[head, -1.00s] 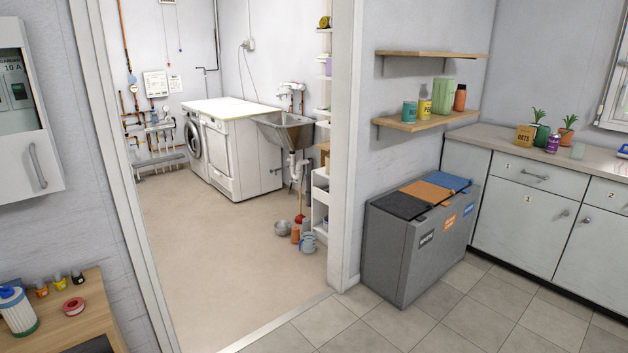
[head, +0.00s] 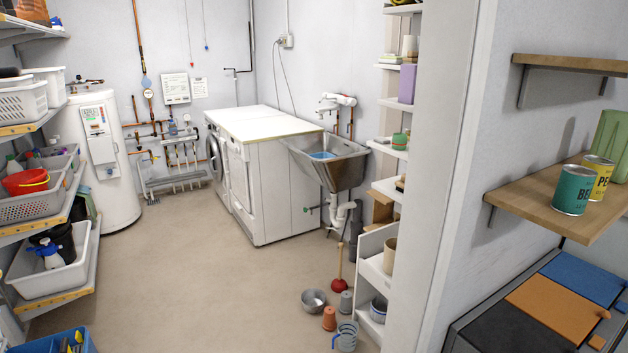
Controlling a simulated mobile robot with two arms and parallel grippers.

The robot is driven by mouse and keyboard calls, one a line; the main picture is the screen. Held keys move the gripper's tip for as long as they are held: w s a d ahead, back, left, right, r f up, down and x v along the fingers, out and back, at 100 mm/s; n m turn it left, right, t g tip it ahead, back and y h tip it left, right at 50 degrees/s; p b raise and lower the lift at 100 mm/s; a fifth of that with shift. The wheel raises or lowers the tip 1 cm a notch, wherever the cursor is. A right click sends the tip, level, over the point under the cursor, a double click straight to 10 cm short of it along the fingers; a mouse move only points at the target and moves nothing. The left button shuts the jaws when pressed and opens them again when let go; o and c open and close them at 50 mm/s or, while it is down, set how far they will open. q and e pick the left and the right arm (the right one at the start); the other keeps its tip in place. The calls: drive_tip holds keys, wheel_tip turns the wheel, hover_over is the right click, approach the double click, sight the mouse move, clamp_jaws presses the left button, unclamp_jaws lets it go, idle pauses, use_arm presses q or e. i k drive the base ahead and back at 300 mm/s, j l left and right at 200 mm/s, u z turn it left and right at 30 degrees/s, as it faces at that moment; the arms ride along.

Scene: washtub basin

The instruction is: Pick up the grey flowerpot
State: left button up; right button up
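A small grey pot (head: 346,303), which looks like the grey flowerpot, stands on the floor just inside the doorway. It is small in the picture, so its details are hard to make out. A terracotta pot (head: 329,319) stands to its left and nearer. A blue-grey watering can (head: 346,337) stands in front of it. A red plunger (head: 338,284) with a wooden handle stands behind it. A metal bowl (head: 313,300) lies to the left. Neither of my grippers shows in the head view.
A white shelf unit (head: 371,252) stands right of the pots. The metal washtub basin (head: 329,166) is on the wall behind them. Shelves with baskets (head: 40,205) line the left side. The beige floor (head: 200,280) in between is clear. The door frame (head: 455,190) edges the right.

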sight(345, 308)
drive_tip(key=i+j+u, duration=0.15)
drive_tip(key=i+u, duration=0.3)
drive_tip(key=i, duration=0.5)
drive_tip(key=i+l+u, duration=0.25)
drive_tip(key=i+u, duration=0.15)
drive_tip(key=i, duration=0.55)
drive_tip(key=i+j+z, duration=0.15)
drive_tip(key=i+z, duration=0.3)
drive_tip(key=i+j+z, duration=0.3)
drive_tip(key=i+z, duration=0.2)
drive_tip(key=i+j+z, duration=0.45)
